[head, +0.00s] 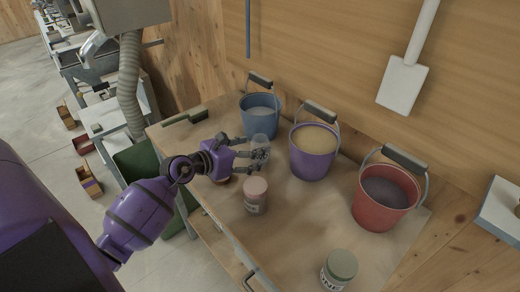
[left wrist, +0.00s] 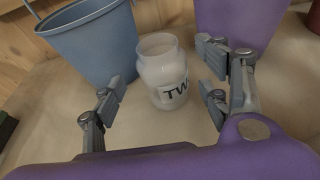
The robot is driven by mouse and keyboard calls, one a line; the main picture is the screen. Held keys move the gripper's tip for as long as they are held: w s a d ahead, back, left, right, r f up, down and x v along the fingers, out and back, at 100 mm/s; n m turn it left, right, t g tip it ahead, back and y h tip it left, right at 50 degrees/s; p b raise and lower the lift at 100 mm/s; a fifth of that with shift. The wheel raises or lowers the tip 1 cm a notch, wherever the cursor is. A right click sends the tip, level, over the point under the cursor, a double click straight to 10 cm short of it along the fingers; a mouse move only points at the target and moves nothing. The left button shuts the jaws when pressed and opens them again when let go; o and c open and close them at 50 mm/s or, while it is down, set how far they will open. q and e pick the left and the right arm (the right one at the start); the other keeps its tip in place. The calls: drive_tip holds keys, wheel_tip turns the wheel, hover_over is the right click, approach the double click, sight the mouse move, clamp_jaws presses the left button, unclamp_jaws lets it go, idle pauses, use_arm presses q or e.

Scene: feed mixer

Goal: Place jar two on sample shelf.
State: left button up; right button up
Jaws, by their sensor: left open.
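Jar two, a clear jar with a white lower part and a label reading "TW", stands upright on the table in the left wrist view (left wrist: 160,70). In the head view it (head: 260,143) is partly hidden by my fingers, between the blue and purple buckets. My left gripper (head: 258,154) is open at the jar. In the left wrist view its fingers (left wrist: 162,82) are spread to either side of the jar, with gaps visible. I cannot identify the sample shelf for sure; a pale ledge (head: 498,208) shows at the right edge. My right gripper is not in view.
A blue bucket (head: 260,118), a purple bucket (head: 313,160) and a red bucket (head: 382,203) stand along the wall. A pink-lidded jar (head: 256,195) and a green-lidded jar (head: 339,268) stand nearer the front. A green-handled brush (head: 184,117) lies at the far left.

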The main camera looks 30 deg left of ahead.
use_arm(q)
drive_tip(key=x, duration=0.4)
drive_tip(key=shift+s+d, duration=0.1)
drive_tip(key=shift+d, duration=0.05)
drive_tip(key=c, duration=1.4)
drive_tip(key=shift+r, duration=0.15)
